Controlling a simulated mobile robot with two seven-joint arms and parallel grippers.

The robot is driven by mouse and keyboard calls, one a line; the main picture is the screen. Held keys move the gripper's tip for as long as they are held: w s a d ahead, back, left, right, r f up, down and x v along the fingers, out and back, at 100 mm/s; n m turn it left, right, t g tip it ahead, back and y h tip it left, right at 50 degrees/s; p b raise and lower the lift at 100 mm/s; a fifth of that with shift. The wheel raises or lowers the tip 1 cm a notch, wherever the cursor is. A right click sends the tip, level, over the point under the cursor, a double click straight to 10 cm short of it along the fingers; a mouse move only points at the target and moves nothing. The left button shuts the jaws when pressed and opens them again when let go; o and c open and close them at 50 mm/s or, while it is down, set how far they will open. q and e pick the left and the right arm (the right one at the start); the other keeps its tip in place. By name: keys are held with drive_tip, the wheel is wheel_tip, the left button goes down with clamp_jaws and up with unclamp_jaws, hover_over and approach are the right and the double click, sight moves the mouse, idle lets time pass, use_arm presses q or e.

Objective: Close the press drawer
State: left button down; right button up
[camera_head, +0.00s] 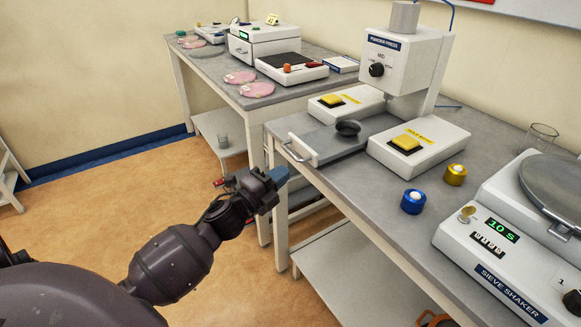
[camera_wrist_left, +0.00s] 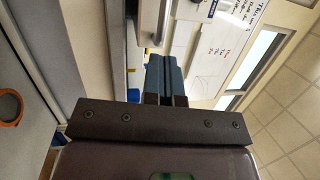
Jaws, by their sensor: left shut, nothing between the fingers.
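The powder press (camera_head: 405,62) stands on the table, with a white control box on each side of its base. Its grey drawer (camera_head: 335,141) is out towards the table's front edge. A black round cup (camera_head: 348,128) sits on the drawer. The drawer's pale bar handle (camera_head: 300,151) faces my left gripper (camera_head: 281,175). The gripper is shut and empty, just in front of and slightly below the handle, with a gap apparent. In the left wrist view, the gripper's blue fingers (camera_wrist_left: 164,78) are together, and a pale metal bar, apparently the handle (camera_wrist_left: 164,22), shows beyond them.
Blue (camera_head: 413,202) and yellow (camera_head: 455,174) round pieces lie on the table right of the press. The sieve shaker (camera_head: 510,240) fills the right front. A glass beaker (camera_head: 541,136) stands behind. A second table (camera_head: 215,70) with instruments is at the back left. The floor at left is clear.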

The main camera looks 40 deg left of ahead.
sight(311, 162)
use_arm(q)
drive_tip(key=x, duration=0.3)
drive_tip(key=shift+w, duration=0.25)
drive_tip(key=w+d, duration=0.1)
drive_tip(key=w, duration=0.1)
drive_tip(key=w+d, duration=0.1)
drive_tip(key=w, duration=0.3)
drive_tip(key=shift+w+d, duration=0.2)
drive_tip(key=shift+d, duration=0.2)
drive_tip(key=shift+w+d+b, duration=0.2)
drive_tip(key=shift+w+b, duration=0.1)
drive_tip(key=shift+w, duration=0.2)
drive_tip(key=shift+s, duration=0.1)
